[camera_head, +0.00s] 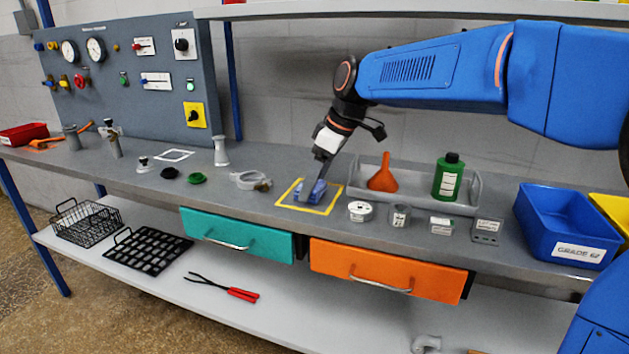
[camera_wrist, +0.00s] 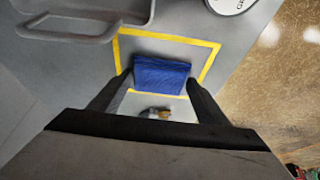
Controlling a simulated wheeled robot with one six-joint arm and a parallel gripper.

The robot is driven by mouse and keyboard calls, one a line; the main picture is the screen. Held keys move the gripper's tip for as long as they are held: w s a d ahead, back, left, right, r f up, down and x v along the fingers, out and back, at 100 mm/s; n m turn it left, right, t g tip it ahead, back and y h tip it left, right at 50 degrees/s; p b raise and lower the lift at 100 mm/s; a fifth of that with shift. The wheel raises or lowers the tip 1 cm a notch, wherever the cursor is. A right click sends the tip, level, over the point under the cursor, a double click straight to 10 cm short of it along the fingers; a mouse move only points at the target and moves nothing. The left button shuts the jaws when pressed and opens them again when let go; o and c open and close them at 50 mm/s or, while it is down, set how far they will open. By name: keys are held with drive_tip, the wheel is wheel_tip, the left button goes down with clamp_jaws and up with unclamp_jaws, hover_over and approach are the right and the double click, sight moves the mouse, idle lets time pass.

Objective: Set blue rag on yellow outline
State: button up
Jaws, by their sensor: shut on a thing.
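The blue rag (camera_head: 314,192) is at the yellow outline (camera_head: 328,212) on the grey bench, in the middle of the head view. My gripper (camera_head: 312,191) reaches down from above and is shut on the rag. In the wrist view the rag (camera_wrist: 160,75) sits between my two fingertips (camera_wrist: 162,80). The yellow outline (camera_wrist: 212,62) frames it there, with the rag inside the outline near its lower side. I cannot tell whether the rag touches the bench or is held just above it.
A grey tray (camera_head: 465,207) with an orange funnel (camera_head: 383,177) and a green bottle (camera_head: 448,178) stands right of the outline. A white round tin (camera_head: 360,211) and other small containers line the front edge.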

drive_tip(key=shift+f, duration=0.1)
drive_tip(key=o, duration=1)
drive_tip(key=shift+o, duration=0.2)
drive_tip(key=v, duration=1.2)
